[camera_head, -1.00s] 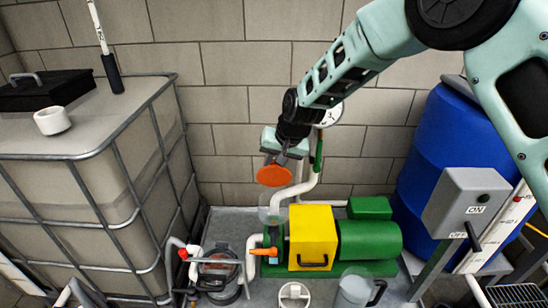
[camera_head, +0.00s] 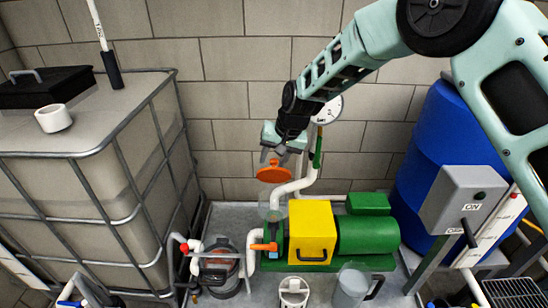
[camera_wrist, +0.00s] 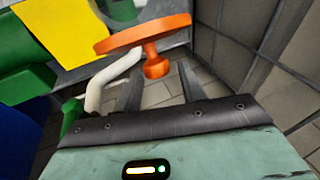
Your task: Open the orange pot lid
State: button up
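The orange pot lid (camera_head: 274,173), a disc with a small knob, hangs in the air above the clear pot (camera_head: 270,212) at the left end of the pump. My gripper (camera_head: 275,156) is just above the lid. In the wrist view my gripper (camera_wrist: 160,80) has its two fingers spread wide, with the knob of the orange lid (camera_wrist: 142,33) between their tips. A gap shows between the knob and the right finger; on the left the gap is small. The lid looks tilted and off the pot.
The yellow and green pump (camera_head: 312,232) is right of the pot. A white pipe (camera_head: 300,187) rises close behind the lid. A caged tank (camera_head: 80,200) stands left, a blue barrel (camera_head: 425,160) and a grey switch box (camera_head: 462,200) right. A clear jug (camera_head: 352,285) stands in front.

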jog(key=b+v, duration=0.3)
jog(key=v, duration=1.4)
jog(key=shift+r, duration=0.2)
